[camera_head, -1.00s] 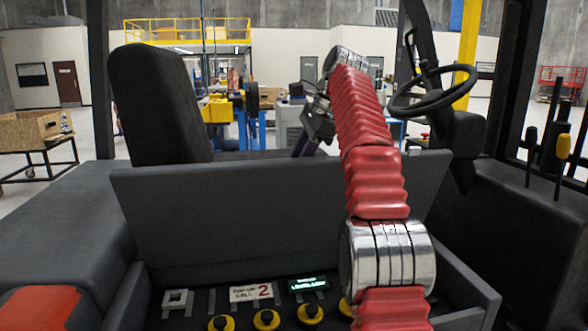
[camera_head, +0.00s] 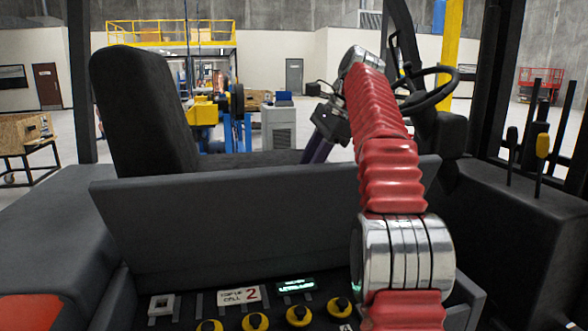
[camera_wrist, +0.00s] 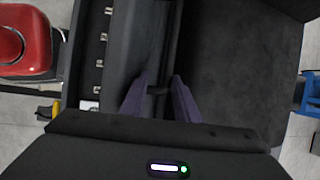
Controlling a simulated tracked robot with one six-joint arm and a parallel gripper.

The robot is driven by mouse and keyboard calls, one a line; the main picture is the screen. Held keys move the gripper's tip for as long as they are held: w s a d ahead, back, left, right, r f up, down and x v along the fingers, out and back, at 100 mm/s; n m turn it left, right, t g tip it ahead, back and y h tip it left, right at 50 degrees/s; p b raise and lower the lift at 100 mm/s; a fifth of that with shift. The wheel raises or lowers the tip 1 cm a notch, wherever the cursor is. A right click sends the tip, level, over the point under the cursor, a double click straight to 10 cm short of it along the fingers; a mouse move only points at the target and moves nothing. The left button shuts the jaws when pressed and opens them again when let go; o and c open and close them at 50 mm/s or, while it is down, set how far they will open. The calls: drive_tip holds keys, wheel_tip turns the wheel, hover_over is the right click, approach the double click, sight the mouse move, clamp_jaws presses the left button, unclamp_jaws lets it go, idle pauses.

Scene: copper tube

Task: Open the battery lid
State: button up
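The dark grey battery lid panel (camera_head: 250,225) spans the middle of the head view, slanted behind the row of yellow knobs. A black seat (camera_head: 145,110) stands behind it. I cannot tell whether the lid is raised at all. My gripper (camera_head: 316,152) hangs past the panel's top edge, its fingertips hidden there. In the wrist view, the two purple fingers of my gripper (camera_wrist: 160,80) are apart, with a gap and a small dark piece between them. They are over the dark panel (camera_wrist: 150,40), beside the seat surface (camera_wrist: 235,60); contact cannot be told.
A steering wheel (camera_head: 430,90) and a yellow post (camera_head: 452,45) are right of my arm. Black levers (camera_head: 540,145) stand at the far right. Yellow knobs (camera_head: 298,315) line the front. A wooden box (camera_head: 22,132) on a cart is at the left.

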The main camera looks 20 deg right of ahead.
sight(334, 170)
drive_tip(key=s+d, duration=0.1)
drive_tip(key=d, duration=0.1)
drive_tip(key=s+d, duration=0.2)
drive_tip(key=d, duration=0.1)
drive_tip(key=shift+d+f, duration=0.15)
drive_tip(key=shift+d, duration=0.15)
drive_tip(key=shift+s, duration=0.15)
drive_tip(key=shift+a, duration=0.1)
drive_tip(key=shift+c, duration=0.2)
